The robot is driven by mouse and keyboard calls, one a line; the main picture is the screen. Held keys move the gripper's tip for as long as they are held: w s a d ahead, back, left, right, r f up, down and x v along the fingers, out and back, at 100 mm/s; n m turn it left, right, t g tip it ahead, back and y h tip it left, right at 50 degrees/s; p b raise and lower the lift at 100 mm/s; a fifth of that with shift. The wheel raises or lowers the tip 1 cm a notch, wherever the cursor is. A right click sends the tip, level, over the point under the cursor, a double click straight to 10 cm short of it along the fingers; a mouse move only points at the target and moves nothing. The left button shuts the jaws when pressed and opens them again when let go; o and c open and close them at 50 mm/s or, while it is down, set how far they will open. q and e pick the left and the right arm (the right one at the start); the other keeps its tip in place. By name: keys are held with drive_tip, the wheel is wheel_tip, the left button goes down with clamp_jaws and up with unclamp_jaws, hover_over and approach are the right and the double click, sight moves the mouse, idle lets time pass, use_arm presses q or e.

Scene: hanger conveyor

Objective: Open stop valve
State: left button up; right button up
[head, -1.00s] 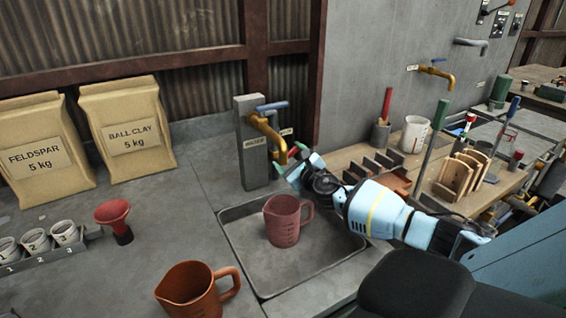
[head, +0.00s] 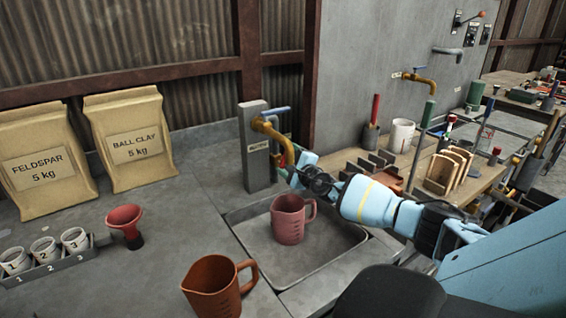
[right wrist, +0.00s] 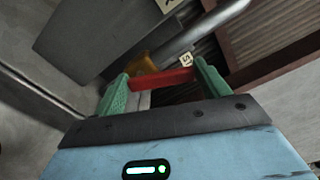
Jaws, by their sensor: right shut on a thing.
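A grey post (head: 257,150) with a brass tap (head: 284,146) and a blue lever (head: 276,111) stands behind the sink. My right gripper (head: 297,167) is beside the tap's spout, at its lower right. In the right wrist view its green fingers (right wrist: 162,84) are shut on a red bar (right wrist: 164,79), which spans between them. Brass (right wrist: 142,64) shows just behind the bar. My left gripper is out of view.
A red jug (head: 289,222) stands in the sink tray (head: 331,259) below the gripper. A brown jug (head: 214,287), a red funnel (head: 126,224) and two clay bags (head: 131,141) are to the left. A wooden bench (head: 412,180) with racks and tools is on the right.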

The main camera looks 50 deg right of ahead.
drive_tip(key=shift+a+r+n+p, duration=0.15)
drive_tip(key=shift+n+p, duration=0.1)
drive_tip(key=shift+n, duration=0.3)
drive_tip(key=shift+a+r+n+p, duration=0.15)
drive_tip(key=shift+n+p, duration=0.1)
drive_tip(key=shift+n, duration=0.3)
drive_tip(key=shift+w+f+n, duration=0.1)
drive_tip(key=shift+f+n, duration=0.05)
drive_tip(key=shift+n, duration=0.25)
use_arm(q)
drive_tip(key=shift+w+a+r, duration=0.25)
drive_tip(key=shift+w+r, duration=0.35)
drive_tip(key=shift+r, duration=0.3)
use_arm(e)
drive_tip(key=shift+a, duration=0.1)
use_arm(q)
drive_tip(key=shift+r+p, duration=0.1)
drive_tip(key=shift+p, duration=0.2)
use_arm(e)
drive_tip(key=shift+f+n, duration=0.1)
drive_tip(key=shift+n, duration=0.3)
drive_tip(key=o, duration=1.4)
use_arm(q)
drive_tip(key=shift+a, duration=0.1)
use_arm(e)
drive_tip(key=shift+f, duration=0.1)
